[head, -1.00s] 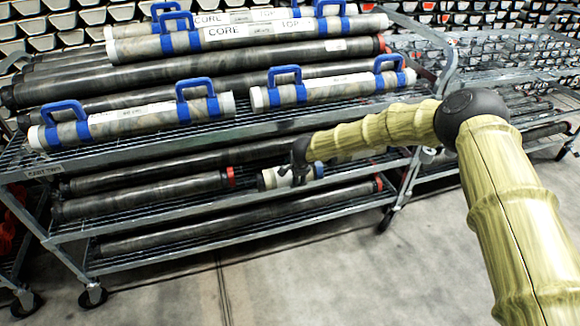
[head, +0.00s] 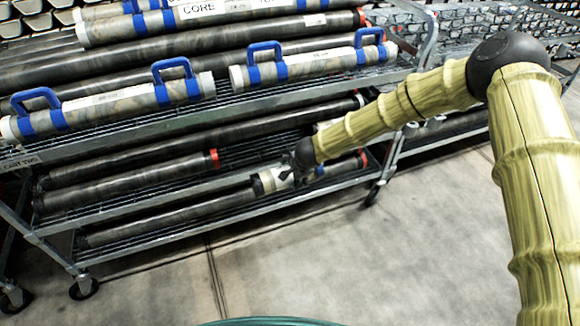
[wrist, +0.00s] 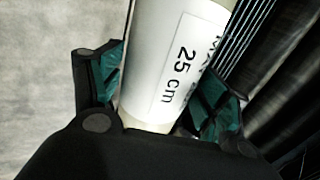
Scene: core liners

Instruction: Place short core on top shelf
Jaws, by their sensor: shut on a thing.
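The short core is a pale tube with a white label reading "25 cm" (wrist: 180,60). It lies between the two fingers of my gripper (wrist: 155,90) in the wrist view, and the fingers are shut on it. In the head view the short core (head: 266,182) shows as a small pale and grey cylinder beside my gripper (head: 294,170), seen in front of the cart's lower shelves. My gripper hides part of it. The cart's top shelf (head: 222,112) is a wire shelf above and behind my gripper. It holds several long cores with blue handles.
A strip of bare wire runs along the top shelf's front edge. Dark tubes with red caps (head: 213,160) lie on the lower shelves, close to the short core. The grey floor (head: 310,255) in front of the cart is clear. Another rack stands at the right.

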